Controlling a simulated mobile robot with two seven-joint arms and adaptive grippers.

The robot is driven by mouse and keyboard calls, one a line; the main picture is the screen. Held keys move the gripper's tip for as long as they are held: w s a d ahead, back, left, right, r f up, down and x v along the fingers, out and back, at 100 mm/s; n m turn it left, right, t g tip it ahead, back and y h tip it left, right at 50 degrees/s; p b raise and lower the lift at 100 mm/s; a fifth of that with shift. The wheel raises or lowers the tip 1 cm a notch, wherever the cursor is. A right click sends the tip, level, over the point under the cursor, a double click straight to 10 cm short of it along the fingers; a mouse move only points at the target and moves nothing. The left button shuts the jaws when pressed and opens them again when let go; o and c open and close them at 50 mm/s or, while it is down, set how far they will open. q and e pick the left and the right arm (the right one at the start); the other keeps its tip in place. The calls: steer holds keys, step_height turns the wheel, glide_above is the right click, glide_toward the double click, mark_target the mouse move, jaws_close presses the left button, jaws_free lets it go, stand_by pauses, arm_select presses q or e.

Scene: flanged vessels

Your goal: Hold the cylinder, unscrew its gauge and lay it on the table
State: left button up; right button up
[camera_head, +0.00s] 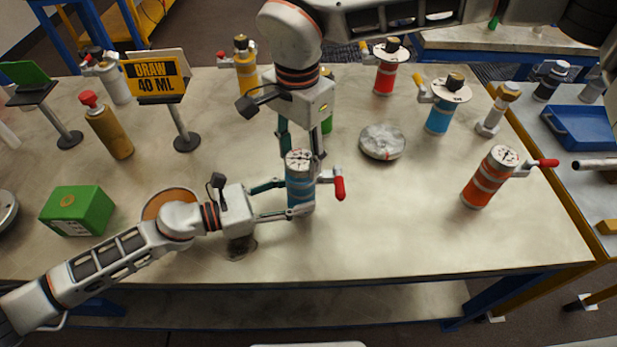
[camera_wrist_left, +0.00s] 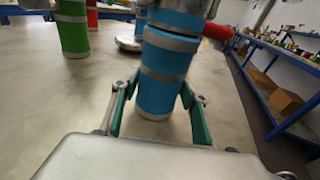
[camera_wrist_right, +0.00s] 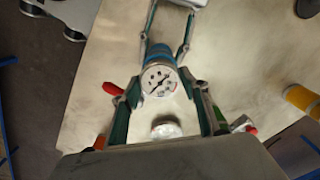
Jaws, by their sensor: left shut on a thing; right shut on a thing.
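The blue cylinder (camera_head: 299,192) with silver bands stands upright near the front middle of the table. It fills the middle of the left wrist view (camera_wrist_left: 162,80). My left gripper (camera_head: 294,200) is shut on its body from the left, low and level. The round white gauge (camera_head: 299,157) sits on top of the cylinder, and its dial faces the right wrist camera (camera_wrist_right: 158,81). My right gripper (camera_head: 303,160) reaches down from above and is shut on the gauge, one finger on each side. A red-handled side valve (camera_head: 339,187) sticks out to the right of the cylinder.
A pale round disc (camera_head: 382,142) lies behind and right. An orange-red gauged cylinder (camera_head: 483,180) stands farther right. A green box (camera_head: 77,210) and a "DRAW 40 ML" sign (camera_head: 157,79) stand left. A green cylinder (camera_head: 327,118) is partly hidden behind my right arm. The front right table is bare.

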steer(key=n, duration=0.7)
steer(key=shift+n, duration=0.3)
steer(key=n, duration=0.3)
steer(key=shift+n, duration=0.3)
steer(key=n, duration=0.4)
steer(key=shift+n, duration=0.3)
steer(key=o, duration=1.1)
steer(key=shift+o, duration=0.2)
